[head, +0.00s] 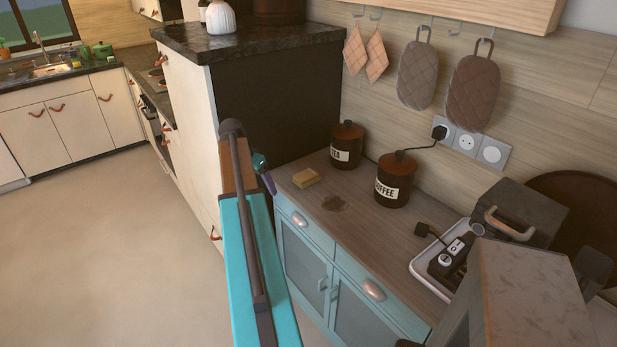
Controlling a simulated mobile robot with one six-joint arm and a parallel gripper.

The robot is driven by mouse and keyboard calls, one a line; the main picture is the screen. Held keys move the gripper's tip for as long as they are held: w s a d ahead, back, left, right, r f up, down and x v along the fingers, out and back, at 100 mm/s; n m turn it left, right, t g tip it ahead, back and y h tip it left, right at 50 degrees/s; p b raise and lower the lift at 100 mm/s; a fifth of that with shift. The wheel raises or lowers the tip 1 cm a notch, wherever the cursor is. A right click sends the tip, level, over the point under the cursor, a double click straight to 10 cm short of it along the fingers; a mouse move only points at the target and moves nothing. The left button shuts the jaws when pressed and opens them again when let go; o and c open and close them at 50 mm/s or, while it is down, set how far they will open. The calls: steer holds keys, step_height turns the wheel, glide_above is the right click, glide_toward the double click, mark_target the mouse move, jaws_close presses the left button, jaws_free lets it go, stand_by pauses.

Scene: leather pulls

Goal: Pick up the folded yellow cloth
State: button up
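The folded yellow cloth (306,178) lies on the wooden top of the teal cabinet, near its left end. My teal arm rises from the bottom of the head view, to the left of the cabinet. What shows of my gripper (265,174) is a small teal and purple part just left of the cloth, by the counter's left edge. It appears apart from the cloth. My arm hides much of it, so its fingers cannot be made out clearly.
A tea canister (346,148) and a coffee canister (393,183) stand behind and right of the cloth. A dark stain (334,204) marks the counter (365,238). A tall dark-sided cabinet (270,105) rises behind. A white tray (424,268) with a power strip (446,263) lies right.

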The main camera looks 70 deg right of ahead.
steer(key=s+d+r+m+h, duration=0.1)
steer(key=s+d+r+m, duration=0.2)
steer(key=s+d+r, duration=0.5)
step_height(320, 180, up, 3)
steer(key=shift+s+d+r+m, duration=0.1)
steer(key=shift+s+d+m, duration=0.25)
steer(key=shift+s, duration=0.25)
steer(key=p, duration=0.2)
glide_above(307, 174)
steer(key=w+a, duration=0.1)
steer(key=a, duration=0.2)
steer(key=shift+w+d+f, duration=0.1)
steer(key=shift+f, duration=3.9)
steer(key=shift+s+d+f+p, duration=0.25)
steer(key=shift+d+f+p, duration=0.45)
steer(key=shift+f+p, duration=0.35)
steer(key=shift+p+x, duration=0.45)
steer(key=shift+x, duration=0.85)
steer(key=shift+s, duration=0.1)
